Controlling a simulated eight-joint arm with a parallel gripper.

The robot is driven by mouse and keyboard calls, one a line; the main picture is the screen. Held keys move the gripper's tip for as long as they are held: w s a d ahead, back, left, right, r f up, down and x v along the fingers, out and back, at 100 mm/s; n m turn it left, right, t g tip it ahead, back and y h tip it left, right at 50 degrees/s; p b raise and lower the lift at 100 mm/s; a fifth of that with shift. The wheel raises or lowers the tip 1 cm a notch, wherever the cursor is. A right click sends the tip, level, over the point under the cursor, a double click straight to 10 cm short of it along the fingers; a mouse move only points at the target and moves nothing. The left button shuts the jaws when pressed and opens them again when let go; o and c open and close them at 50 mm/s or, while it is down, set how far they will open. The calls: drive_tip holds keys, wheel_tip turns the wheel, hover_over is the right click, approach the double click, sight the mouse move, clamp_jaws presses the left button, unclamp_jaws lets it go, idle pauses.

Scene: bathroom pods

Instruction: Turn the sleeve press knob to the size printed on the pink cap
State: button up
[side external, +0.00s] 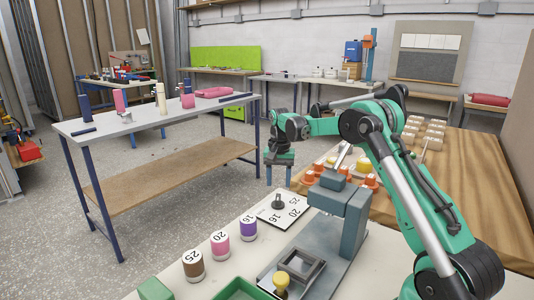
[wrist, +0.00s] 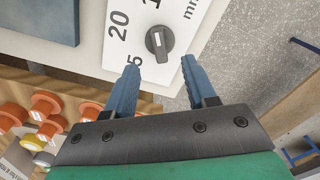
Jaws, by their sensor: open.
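The dark grey knob (wrist: 160,42) sits on a white dial plate (wrist: 112,50); it also shows in the side view (side external: 278,202). In the wrist view, its pale mark is towards the top, near a cut-off number starting with 1. The 20 is up and left; a partly hidden 25 is lower left. The pink cap (side external: 219,243) has 20 printed on its white top and stands between a brown cap (side external: 193,266) marked 25 and a purple cap (side external: 248,229) marked 16. My gripper (wrist: 160,68) is open and empty, its blue fingertips apart near the knob. It hangs above the plate (side external: 278,176).
A blue-grey press (side external: 345,220) stands right of the plate, with a square die (side external: 293,270) and yellow-knobbed part (side external: 282,284) in front. A green tray (side external: 238,290) is at the front edge. Orange pieces (side external: 370,181) lie on the wooden bench behind.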

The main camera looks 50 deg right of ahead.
sight(278, 196)
wheel_tip(278, 196, down, 5)
idle(0.3)
drive_tip(key=shift+c, duration=0.2)
clamp_jaws()
